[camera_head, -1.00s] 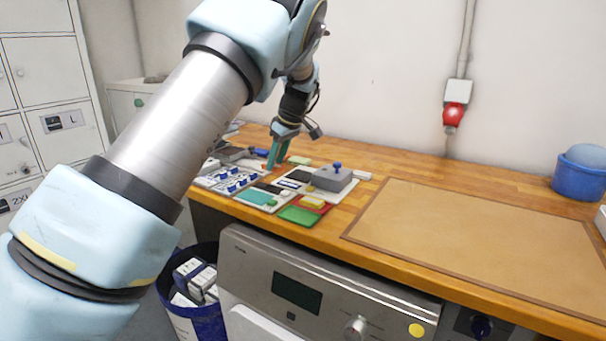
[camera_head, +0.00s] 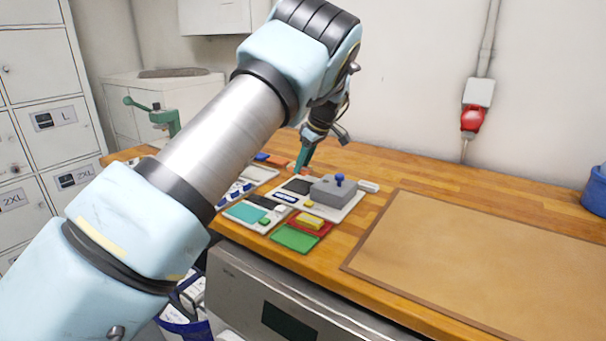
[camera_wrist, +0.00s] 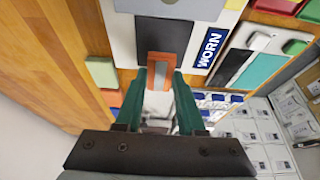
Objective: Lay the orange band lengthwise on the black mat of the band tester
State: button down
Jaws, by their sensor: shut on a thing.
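The orange band (camera_wrist: 161,68) is between my gripper's green fingertips in the wrist view, its near end hidden between them. My gripper (camera_wrist: 163,85) is shut on it. The black mat (camera_wrist: 163,32) lies directly beyond, and the band's far part overlaps its near end in the picture. I cannot tell whether the band touches the mat. The band points roughly along the mat's length. In the head view the band tester (camera_head: 345,205) is a pale plate with a grey block and blue knob, with the black mat (camera_head: 297,186) on its left. My gripper (camera_head: 301,168) is just behind the mat.
A "WORN" label (camera_wrist: 209,49) is right of the mat. Green (camera_head: 295,238) and red (camera_head: 309,224) trays sit in front of the tester. The brown board (camera_head: 480,260) at right is clear.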

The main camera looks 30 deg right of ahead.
aim_at(306, 169)
jog(key=shift+f+p, duration=0.65)
jog(key=shift+f, duration=1.55)
jog(key=c, duration=0.5)
grip_release()
jog(key=shift+f, duration=0.1)
jog(key=b+v, duration=0.4)
jog(key=v, duration=0.8)
